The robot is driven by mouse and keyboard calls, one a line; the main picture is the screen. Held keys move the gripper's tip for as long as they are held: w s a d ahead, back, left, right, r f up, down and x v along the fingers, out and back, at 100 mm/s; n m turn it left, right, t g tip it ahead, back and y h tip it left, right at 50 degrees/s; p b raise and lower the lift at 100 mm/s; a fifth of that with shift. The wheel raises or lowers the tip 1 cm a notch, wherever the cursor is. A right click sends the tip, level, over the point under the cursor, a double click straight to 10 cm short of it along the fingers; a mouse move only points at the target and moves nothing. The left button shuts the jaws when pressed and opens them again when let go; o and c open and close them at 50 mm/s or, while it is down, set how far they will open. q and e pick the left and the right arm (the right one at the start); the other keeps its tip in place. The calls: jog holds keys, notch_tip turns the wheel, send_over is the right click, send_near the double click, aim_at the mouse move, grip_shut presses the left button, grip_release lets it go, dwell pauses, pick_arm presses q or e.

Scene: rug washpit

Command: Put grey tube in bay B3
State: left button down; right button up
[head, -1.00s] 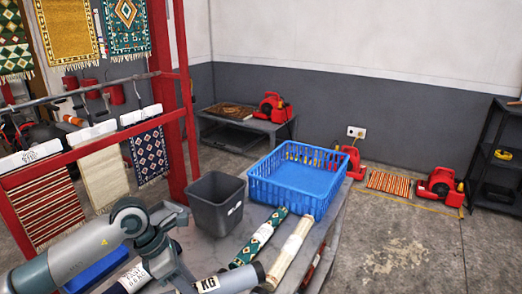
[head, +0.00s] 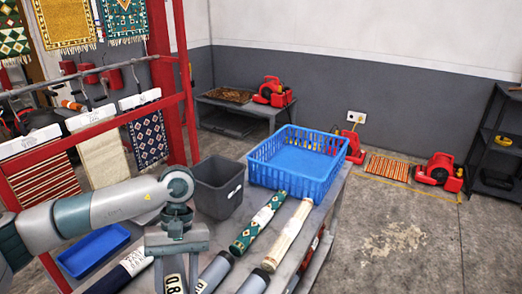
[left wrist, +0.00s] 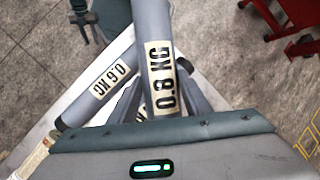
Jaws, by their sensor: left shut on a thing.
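My left gripper (head: 177,250) is shut on a grey tube with a 0.8 KG label (head: 173,284), at the bottom of the head view by the near part of the table. In the left wrist view the held grey tube (left wrist: 152,22) points up and away from the gripper. A second grey tube (left wrist: 82,110) with an upside-down weight label lies beside and below it. In the head view, two more grey tube ends (head: 214,272) and (head: 254,282) show to the right of the gripper. I can read no B3 mark. My right gripper is not in view.
A dark bin (head: 218,188) and a blue basket (head: 297,165) stand on the table (head: 318,215) beyond the gripper. Between them and me lie a green patterned roll (head: 258,222) and a cream roll (head: 288,235). A red rack (head: 98,147) with hanging rugs stands left.

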pick_arm(q)
jog(key=m, duration=0.1)
jog(key=s+a+r+m+y, duration=0.1)
jog(key=m, duration=0.1)
jog(key=a+r+m+y, duration=0.1)
jog(key=m, duration=0.1)
jog(key=shift+s+t, duration=0.2)
jog(key=shift+t, duration=0.2)
jog(key=shift+a+f, duration=0.1)
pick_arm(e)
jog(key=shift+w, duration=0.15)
